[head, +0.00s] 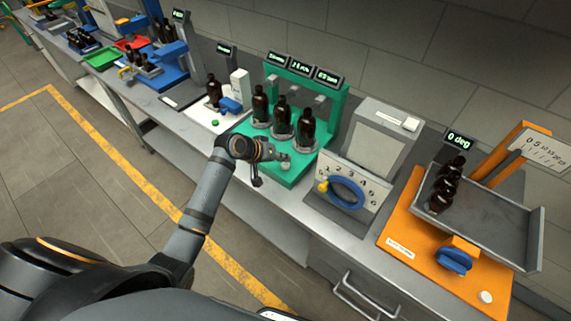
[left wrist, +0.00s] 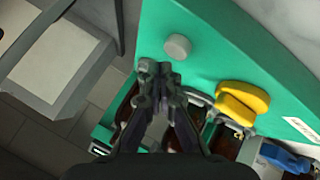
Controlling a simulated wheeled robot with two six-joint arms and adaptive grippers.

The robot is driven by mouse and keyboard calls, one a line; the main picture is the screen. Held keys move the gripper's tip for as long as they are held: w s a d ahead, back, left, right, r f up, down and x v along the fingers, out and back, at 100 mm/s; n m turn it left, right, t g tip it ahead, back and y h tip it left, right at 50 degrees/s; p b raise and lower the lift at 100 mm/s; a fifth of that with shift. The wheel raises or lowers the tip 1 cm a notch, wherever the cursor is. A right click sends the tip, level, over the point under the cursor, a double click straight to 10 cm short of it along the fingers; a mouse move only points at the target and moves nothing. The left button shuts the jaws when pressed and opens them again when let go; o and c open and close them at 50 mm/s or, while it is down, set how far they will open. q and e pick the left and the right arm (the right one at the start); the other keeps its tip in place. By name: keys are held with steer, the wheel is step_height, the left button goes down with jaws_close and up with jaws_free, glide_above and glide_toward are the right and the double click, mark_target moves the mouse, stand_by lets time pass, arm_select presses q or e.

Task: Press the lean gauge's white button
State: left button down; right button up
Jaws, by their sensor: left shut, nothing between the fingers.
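The lean gauge is the orange station (head: 402,232) at the right, with a tilting grey tray (head: 497,216) and a display (head: 459,139) reading 0 deg. Its white button (head: 486,297) sits on the front right corner of the orange base, uncovered. Several dark amber bottles (head: 447,185) are in the tray. My left gripper (head: 257,182) is shut and empty, by the front of the green station, well left of the lean gauge. In the left wrist view its closed fingertips (left wrist: 155,68) are beside a round grey button (left wrist: 177,47) on the green station. My right gripper is out of view.
The green station (head: 294,173) holds 3 bottles. A grey unit with a blue dial (head: 346,192) stands between it and the lean gauge. A blue knob (head: 455,258) is on the orange base. More stations line the bench leftward. The floor in front is clear.

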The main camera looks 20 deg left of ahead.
arm_select(q)
steer(key=shift+f, duration=0.1)
steer(key=shift+f, duration=0.3)
stand_by(0.5)
steer(key=shift+f, duration=0.5)
steer(key=shift+r, duration=0.1)
stand_by(0.5)
steer(key=shift+r+p, duration=0.8)
steer(key=shift+p, duration=0.05)
